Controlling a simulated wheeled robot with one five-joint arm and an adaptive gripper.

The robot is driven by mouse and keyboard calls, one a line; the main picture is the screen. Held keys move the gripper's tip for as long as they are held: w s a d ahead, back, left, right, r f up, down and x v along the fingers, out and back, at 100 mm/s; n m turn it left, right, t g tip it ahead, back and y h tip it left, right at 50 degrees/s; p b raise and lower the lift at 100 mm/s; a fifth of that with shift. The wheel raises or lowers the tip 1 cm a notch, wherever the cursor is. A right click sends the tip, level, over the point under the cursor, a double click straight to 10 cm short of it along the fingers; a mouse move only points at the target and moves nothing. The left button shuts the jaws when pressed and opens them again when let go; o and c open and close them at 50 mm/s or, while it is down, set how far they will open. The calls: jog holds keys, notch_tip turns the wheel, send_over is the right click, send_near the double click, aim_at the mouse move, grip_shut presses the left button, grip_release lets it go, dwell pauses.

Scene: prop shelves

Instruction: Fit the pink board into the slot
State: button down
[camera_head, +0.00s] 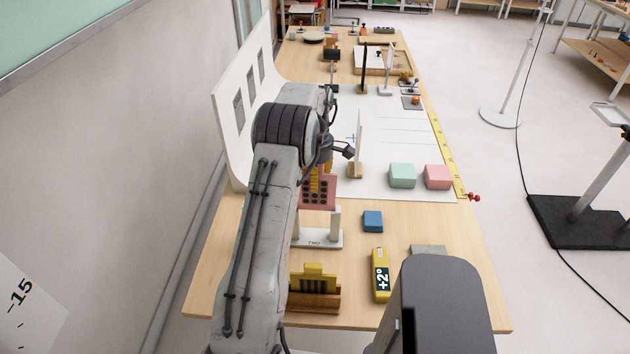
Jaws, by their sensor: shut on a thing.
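The pink board (317,195), with rows of dark round holes, stands upright just beyond my arm. Its left part is hidden behind the arm. My gripper (325,172) is at the board's upper edge and shut on it; the fingers are mostly hidden. Yellow-and-dark striped parts show at the top of the board. A white stand marked TWO (322,241), with two short upright posts, is below and nearer than the board. The board looks above or behind the posts; I cannot tell whether its lower edge touches anything. The slot itself is not clear to see.
A yellow comb-like piece (314,278) sits in a wooden holder in front. A blue block (373,221) and yellow +2° block (380,274) lie to the right. Green (402,175) and pink (437,177) blocks and a white upright panel (356,140) are farther back.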

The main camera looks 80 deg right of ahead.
notch_tip(320, 180, down, 12)
jog(key=b, duration=0.8)
jog(key=shift+f, duration=0.2)
dwell(2.1)
dwell(0.4)
jog(key=c, duration=1.3)
grip_release()
jog(key=shift+f, duration=0.1)
jog(key=shift+c, duration=0.2)
notch_tip(320, 180, up, 10)
